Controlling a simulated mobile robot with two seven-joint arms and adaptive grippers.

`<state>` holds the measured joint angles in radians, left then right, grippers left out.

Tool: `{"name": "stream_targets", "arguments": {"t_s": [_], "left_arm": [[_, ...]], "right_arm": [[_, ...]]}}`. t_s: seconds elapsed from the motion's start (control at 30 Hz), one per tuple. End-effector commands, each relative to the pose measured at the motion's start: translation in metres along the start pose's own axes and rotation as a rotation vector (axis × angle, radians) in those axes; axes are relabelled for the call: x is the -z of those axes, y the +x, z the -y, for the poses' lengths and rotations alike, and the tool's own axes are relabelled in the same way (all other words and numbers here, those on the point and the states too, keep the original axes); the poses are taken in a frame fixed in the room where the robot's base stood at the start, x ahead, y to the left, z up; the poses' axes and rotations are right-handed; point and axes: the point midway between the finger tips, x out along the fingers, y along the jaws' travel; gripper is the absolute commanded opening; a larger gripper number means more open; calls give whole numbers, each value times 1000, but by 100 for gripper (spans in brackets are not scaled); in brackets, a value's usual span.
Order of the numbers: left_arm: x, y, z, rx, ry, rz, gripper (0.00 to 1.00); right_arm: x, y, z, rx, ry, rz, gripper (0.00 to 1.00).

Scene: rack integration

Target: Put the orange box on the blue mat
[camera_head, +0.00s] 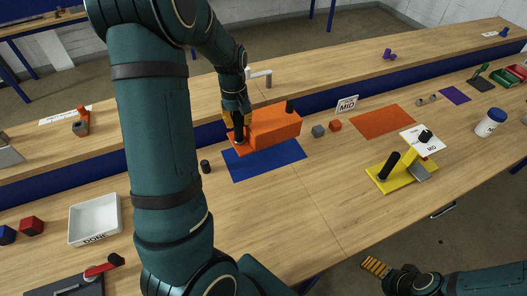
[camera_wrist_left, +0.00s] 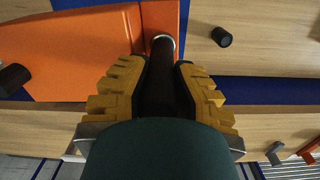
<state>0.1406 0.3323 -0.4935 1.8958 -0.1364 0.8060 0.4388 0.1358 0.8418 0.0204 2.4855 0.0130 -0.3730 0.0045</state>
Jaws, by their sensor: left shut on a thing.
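The orange box (camera_head: 272,128) is a long block with a dark peg at each end, also large in the left wrist view (camera_wrist_left: 75,55). The blue mat (camera_head: 265,162) lies flat on the front bench. The box is at the mat's far edge and hides part of that edge; I cannot tell whether it touches the bench or hangs just above. My left gripper (camera_head: 236,122) is shut on the box's left dark peg, which shows between the yellow fingers in the left wrist view. My right gripper (camera_head: 376,267) is low at the right, away from the box, its opening unclear.
A small black cylinder (camera_head: 205,166) stands left of the mat. Grey (camera_head: 318,131) and orange (camera_head: 335,126) cubes sit right of the box. A white tray (camera_head: 95,220) is at left. An orange mat (camera_head: 382,122) and a yellow fixture (camera_head: 388,178) are at right. Bare wood lies in front.

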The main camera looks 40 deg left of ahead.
Motion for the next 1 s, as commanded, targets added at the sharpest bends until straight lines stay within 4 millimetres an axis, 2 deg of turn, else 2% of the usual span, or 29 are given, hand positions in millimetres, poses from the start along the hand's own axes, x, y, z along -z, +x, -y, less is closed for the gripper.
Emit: {"name": "stream_targets", "arguments": {"t_s": [0.4,0.67,0.77,1.0], "left_arm": [[-39,0,-24,-53,-512,-35,0],[-52,3,-30,-76,-691,-38,0],[-53,14,-30,-76,-709,-37,0],[-51,56,-29,-75,-711,-36,0]], "right_arm": [[2,-18,6,4,-1,0,87],[3,-22,7,5,0,0,87],[2,-19,6,4,0,0,87],[1,-10,3,3,0,0,87]]}}
